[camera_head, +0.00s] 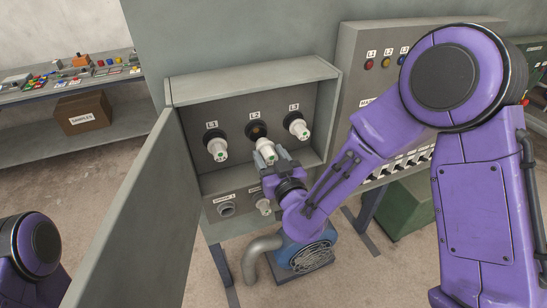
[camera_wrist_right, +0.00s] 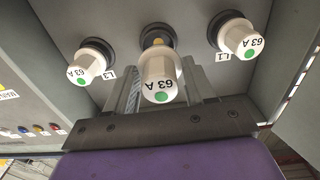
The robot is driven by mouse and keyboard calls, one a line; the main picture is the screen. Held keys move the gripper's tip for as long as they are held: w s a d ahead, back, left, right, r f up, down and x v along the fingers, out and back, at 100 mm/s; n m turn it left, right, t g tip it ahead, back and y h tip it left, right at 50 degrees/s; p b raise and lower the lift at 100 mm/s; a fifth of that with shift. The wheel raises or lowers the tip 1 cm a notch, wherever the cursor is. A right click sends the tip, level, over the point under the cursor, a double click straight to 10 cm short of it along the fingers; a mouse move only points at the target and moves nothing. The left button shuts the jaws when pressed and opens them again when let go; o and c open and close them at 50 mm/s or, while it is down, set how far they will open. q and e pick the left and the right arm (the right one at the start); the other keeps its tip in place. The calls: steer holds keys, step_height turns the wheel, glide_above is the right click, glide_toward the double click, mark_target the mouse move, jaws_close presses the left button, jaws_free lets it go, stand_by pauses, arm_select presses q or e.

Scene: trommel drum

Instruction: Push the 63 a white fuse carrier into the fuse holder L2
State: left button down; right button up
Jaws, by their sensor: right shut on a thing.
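The white 63 A fuse carrier (camera_head: 266,151) has a green dot on its end. My right gripper (camera_head: 273,162) is shut on it, in front of the open fuse box. In the right wrist view the carrier (camera_wrist_right: 159,82) is between the two grey fingers, its labelled end toward the camera. The fuse holder L2 (camera_head: 256,129) is a dark ring with a brass-coloured inside, in the middle of the row. In the wrist view the holder (camera_wrist_right: 154,38) shows behind the carrier, which partly hides it. The carrier appears apart from it. My left gripper is out of view.
White 63 A carriers sit in holders L1 (camera_head: 217,148) and L3 (camera_head: 297,124) on either side. The box door (camera_head: 140,215) stands open at left. Lower sockets (camera_head: 226,208) are under the row. A switch panel (camera_head: 370,75) is at right, partly behind my right arm.

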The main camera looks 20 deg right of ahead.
mark_target(265, 145)
steer(key=shift+w, duration=2.3)
steer(key=shift+w, duration=0.4)
stand_by(0.6)
steer(key=o, duration=1.5)
steer(key=shift+s, duration=0.1)
